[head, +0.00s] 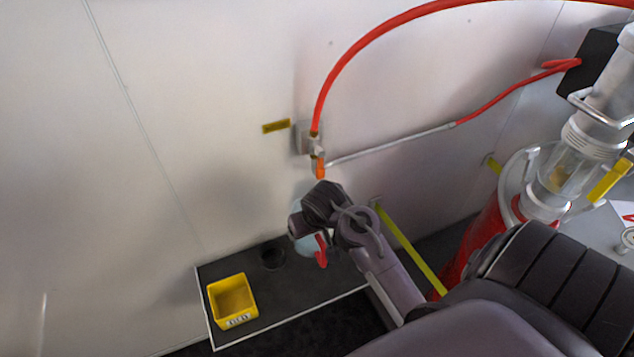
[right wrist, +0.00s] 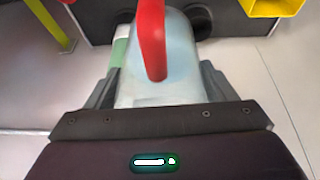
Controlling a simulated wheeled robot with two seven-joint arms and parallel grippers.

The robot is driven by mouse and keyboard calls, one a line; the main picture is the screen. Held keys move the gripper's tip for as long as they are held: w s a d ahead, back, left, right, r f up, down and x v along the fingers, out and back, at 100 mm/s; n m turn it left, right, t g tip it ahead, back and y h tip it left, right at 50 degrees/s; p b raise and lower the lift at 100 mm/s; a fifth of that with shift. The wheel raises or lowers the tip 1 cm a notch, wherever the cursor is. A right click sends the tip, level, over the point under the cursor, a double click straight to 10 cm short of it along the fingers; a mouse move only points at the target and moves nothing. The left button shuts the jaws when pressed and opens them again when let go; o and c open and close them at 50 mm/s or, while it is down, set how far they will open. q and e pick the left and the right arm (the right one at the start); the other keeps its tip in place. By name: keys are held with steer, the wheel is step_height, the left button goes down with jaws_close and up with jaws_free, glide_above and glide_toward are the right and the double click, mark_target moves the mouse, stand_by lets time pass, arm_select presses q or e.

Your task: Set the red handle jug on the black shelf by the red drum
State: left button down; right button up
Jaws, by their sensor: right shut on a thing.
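The jug is pale and translucent with a red handle. In the right wrist view the jug (right wrist: 185,75) is between the fingers of my right gripper (right wrist: 160,80), which is shut on it, with the red handle (right wrist: 152,40) facing the camera. In the head view the red handle (head: 321,251) shows below my right wrist, which hides most of the jug. The black shelf (head: 285,297) runs along the wall behind and below it. I cannot tell whether the jug touches the shelf. The red drum (head: 480,245) stands to the right, partly behind my arm. My left gripper is not in view.
A yellow bar (head: 410,248) slants between jug and drum. A red hose (head: 375,32) and an orange-handled valve (head: 319,165) are on the wall above.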

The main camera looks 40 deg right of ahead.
mark_target(319, 260)
step_height(319, 260, down, 19)
steer(key=shift+w+f+b, duration=0.1)
steer(key=shift+b, duration=0.3)
steer(key=shift+f, duration=0.1)
steer(key=o, duration=1.2)
steer(key=shift+o, duration=0.2)
steer(key=v, duration=1.2)
steer(key=shift+p, duration=0.4)
steer(key=shift+a+r, duration=0.1)
steer(key=shift+r, duration=0.15)
